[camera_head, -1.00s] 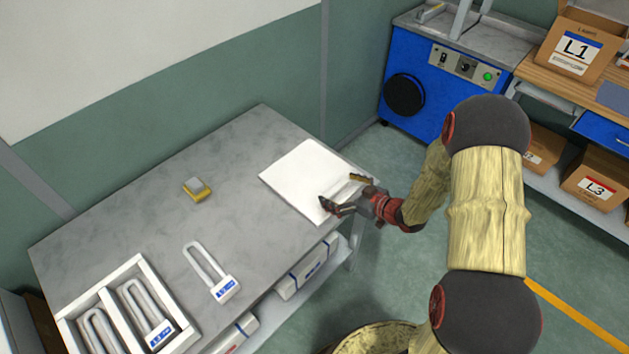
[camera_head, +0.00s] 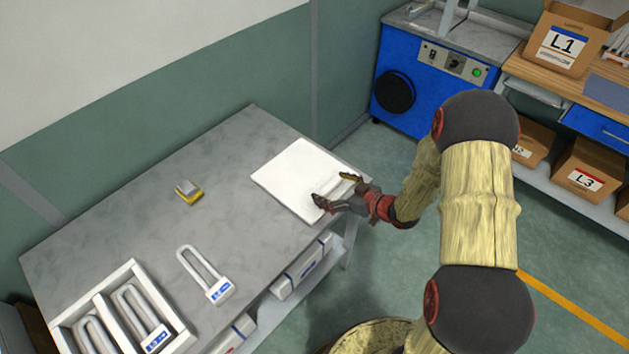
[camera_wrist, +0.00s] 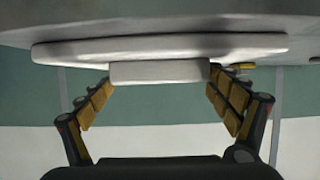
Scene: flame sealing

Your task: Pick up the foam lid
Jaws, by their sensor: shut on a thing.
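The foam lid (camera_head: 287,176) is a flat white slab at the right end of the grey table. In the wrist view it is a pale slab (camera_wrist: 160,47) with a smaller raised block (camera_wrist: 160,72) on it. My gripper (camera_head: 336,188) reaches in from the right, with one finger on each side of this block. In the wrist view the gripper (camera_wrist: 160,82) is shut on the block. The lid appears to lie flat at the table surface. I cannot tell whether there is a gap under it.
The grey table (camera_head: 150,190) holds a small yellow and grey block (camera_head: 189,192), a white U-shaped piece (camera_head: 206,275) and a white divided tray (camera_head: 125,325) at the front left. White boxes sit under the table edge. A blue machine (camera_head: 420,80) stands behind, with cartons at right.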

